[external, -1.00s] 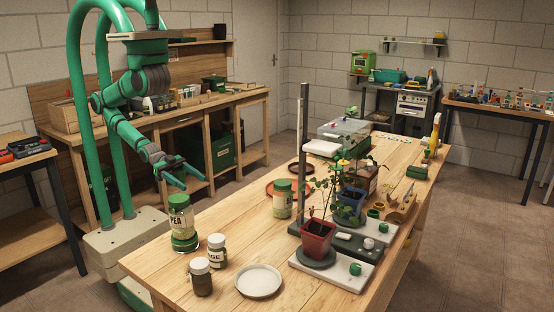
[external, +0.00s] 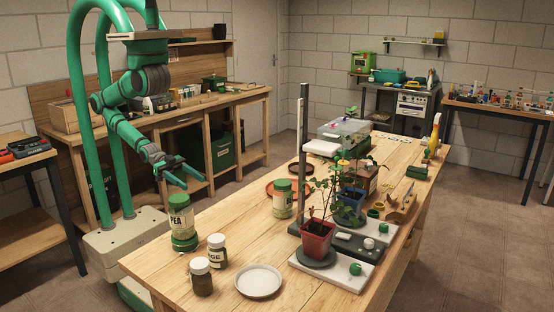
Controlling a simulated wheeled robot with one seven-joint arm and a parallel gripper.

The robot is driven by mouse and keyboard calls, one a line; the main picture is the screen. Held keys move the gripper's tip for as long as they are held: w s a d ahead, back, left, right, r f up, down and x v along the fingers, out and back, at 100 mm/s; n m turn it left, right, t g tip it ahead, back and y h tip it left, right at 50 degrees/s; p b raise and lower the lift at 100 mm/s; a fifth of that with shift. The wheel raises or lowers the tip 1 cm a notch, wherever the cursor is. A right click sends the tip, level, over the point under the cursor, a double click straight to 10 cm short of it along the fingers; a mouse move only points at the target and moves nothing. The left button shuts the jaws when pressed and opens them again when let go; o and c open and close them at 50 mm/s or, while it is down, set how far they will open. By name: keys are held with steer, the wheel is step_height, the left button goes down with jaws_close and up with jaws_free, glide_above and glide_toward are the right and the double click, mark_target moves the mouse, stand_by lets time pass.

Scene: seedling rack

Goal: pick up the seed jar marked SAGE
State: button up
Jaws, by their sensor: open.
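The jar whose label reads "GE" in part (external: 217,251) stands upright on the wooden table near its front left; the start of its label is turned out of sight. It has a pale lid and dark contents. A similar small jar (external: 201,278) stands just in front of it, its label not visible. A taller jar marked PEA (external: 181,218) with a green lid stands behind it on a green base. My gripper (external: 190,177) is open and empty, above and behind the PEA jar, well apart from the small jars.
A white plate (external: 259,281) lies right of the small jars. Another green-lidded jar (external: 282,199) stands farther back. A red pot with a plant (external: 318,238) and a dark upright post (external: 302,150) stand to the right. Bare wood lies between the jars.

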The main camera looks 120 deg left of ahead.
steer(key=w+r+n+t, duration=0.1)
steer(key=w, duration=0.5)
steer(key=w+r+n+t, duration=0.1)
steer(key=w, duration=0.5)
steer(key=w+n+t, duration=0.1)
steer(key=w, duration=0.6)
steer(key=shift+a+r+n+t+y, duration=0.1)
steer(key=shift+r+n+t+y, duration=0.2)
steer(key=shift+r, duration=0.1)
steer(key=w+r+n+t+h, duration=0.1)
steer(key=w+r+t, duration=0.1)
steer(key=w+r, duration=0.65)
steer(key=w+r+t, duration=0.1)
steer(key=w+r, duration=0.5)
steer(key=w, duration=0.5)
steer(key=m+g+h, duration=1.1)
steer(key=m+g, duration=0.4)
steer(key=m, duration=0.2)
glide_toward(215, 248)
steer(key=shift+d+f, duration=0.3)
steer(key=shift+f, duration=0.25)
steer(key=x, duration=0.5)
steer(key=shift+w+d+f, duration=0.1)
steer(key=shift+d, duration=0.15)
steer(key=shift+w+r+x, duration=0.1)
steer(key=shift+r+x, duration=0.05)
steer(key=shift+x, duration=1.15)
steer(key=shift+w+r+x, duration=0.1)
steer(key=shift+r+x, duration=0.05)
steer(key=shift+x, duration=1.15)
